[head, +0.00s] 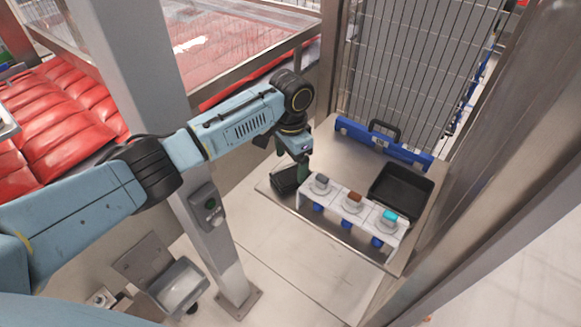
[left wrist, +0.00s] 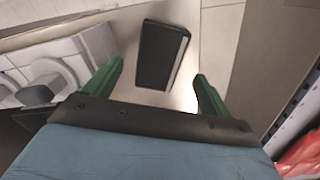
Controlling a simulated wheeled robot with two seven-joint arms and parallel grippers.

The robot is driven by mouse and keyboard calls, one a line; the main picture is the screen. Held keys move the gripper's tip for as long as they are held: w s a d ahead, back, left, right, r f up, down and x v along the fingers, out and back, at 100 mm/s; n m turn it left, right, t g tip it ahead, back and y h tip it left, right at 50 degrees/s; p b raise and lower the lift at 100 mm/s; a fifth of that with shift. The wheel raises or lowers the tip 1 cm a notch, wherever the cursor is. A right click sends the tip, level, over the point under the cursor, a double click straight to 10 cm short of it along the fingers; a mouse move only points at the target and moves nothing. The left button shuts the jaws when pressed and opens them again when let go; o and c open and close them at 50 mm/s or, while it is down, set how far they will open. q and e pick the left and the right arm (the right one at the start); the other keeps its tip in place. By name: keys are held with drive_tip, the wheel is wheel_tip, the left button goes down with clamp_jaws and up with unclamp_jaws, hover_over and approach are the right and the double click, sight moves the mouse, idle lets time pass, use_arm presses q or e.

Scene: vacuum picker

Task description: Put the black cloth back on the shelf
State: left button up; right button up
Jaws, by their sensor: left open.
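The black cloth (head: 285,182) shows as a dark, flat, roughly rectangular piece at the left edge of the metal shelf (head: 332,146), just below my left gripper (head: 294,166). In the left wrist view the cloth (left wrist: 162,55) lies ahead, between the lines of the two green fingers, with a pale strip along one side. My left gripper is open, its fingers apart with clear space beside the cloth. I cannot tell whether the cloth rests on the shelf or is off its edge. My right gripper is not in view.
A white rack (head: 333,198) with several suction cups stands on the shelf beside the cloth. A grey post (head: 150,85) rises left of the shelf. A wire mesh panel (head: 415,65) closes the back.

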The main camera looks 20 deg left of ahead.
sight(291, 173)
use_arm(q)
wheel_tip(291, 173, up, 9)
drive_tip(key=shift+f, duration=0.15)
drive_tip(key=shift+f, duration=0.15)
